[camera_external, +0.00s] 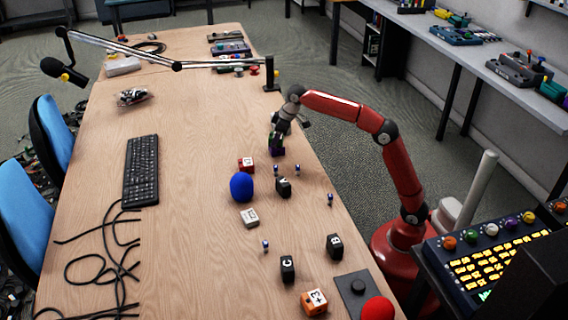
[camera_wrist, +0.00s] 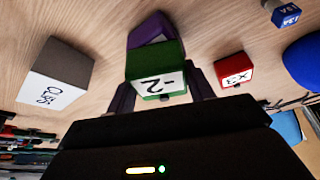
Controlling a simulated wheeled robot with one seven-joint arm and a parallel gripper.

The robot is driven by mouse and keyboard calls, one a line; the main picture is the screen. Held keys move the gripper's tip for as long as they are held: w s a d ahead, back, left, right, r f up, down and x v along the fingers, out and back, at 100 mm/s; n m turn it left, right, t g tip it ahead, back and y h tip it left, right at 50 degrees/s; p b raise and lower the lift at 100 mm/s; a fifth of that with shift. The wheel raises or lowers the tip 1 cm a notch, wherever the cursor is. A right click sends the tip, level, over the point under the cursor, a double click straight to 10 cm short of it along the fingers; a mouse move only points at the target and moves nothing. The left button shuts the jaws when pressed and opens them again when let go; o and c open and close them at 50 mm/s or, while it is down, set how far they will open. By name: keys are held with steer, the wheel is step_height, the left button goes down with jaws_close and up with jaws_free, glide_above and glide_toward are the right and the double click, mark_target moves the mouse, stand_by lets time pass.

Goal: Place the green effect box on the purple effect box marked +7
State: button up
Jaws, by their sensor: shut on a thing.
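My gripper (camera_wrist: 160,88) is shut on the green effect box (camera_wrist: 155,60), which bears a white label reading -2 in the wrist view. The purple effect box (camera_wrist: 151,29) shows just beyond the green box in the wrist view. Its marking is hidden, and I cannot tell whether the two boxes touch. In the external view my gripper (camera_external: 277,138) is low over the table's right side, with the purple box (camera_external: 278,152) at its tip. The green box is mostly hidden there by the gripper.
A red box (camera_external: 246,164) and a blue ball (camera_external: 241,187) stand close by. A black box (camera_external: 283,187) and small blue pieces (camera_external: 298,170) are nearer the camera. A grey box (camera_wrist: 58,75) is beside the gripper in the wrist view. The table's middle (camera_external: 190,130) is clear.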

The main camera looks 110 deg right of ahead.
steer(key=shift+f, duration=0.2)
steer(key=o, duration=0.6)
steer(key=shift+f, duration=0.1)
steer(key=o, duration=0.4)
steer(key=shift+o, duration=0.2)
steer(key=shift+r, duration=0.25)
steer(key=p+v, duration=0.3)
steer(key=v, duration=0.9)
steer(key=shift+a+f, duration=0.1)
steer(key=shift+a, duration=0.1)
